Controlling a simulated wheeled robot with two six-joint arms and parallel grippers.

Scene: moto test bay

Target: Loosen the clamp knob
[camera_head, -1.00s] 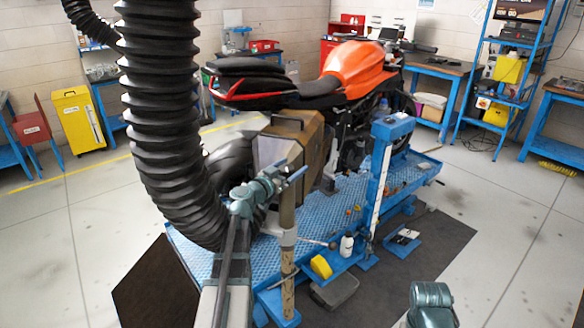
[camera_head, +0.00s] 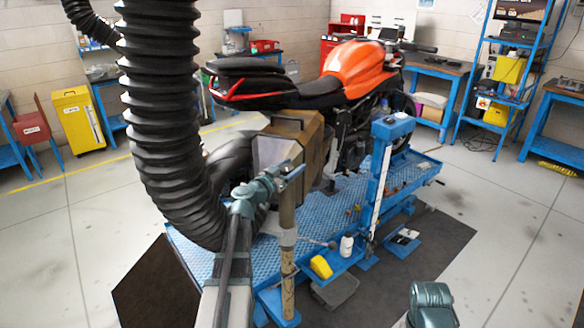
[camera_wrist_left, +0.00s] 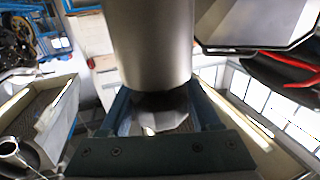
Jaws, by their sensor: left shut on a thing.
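My left gripper (camera_head: 294,174) is at the upper part of a brownish upright post (camera_head: 287,212), beside the motorcycle lift. In the left wrist view its two blue fingers (camera_wrist_left: 165,112) stand on either side of a dark, faceted knob-like piece (camera_wrist_left: 165,101), which looks like the clamp knob. It sits against a large grey cylinder (camera_wrist_left: 152,45). The gripper is shut on this piece. In the head view the knob is hidden by the gripper, and its turn cannot be read. Part of my right arm (camera_head: 432,302) shows at the bottom right; its gripper is out of view.
A black ribbed hose (camera_head: 160,120) hangs close to the left of my left arm. An orange motorcycle (camera_head: 353,66) stands on the blue lift (camera_head: 220,262). A yellow item (camera_head: 321,267) and a white bottle (camera_head: 346,246) lie near the post. Floor at right is clear.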

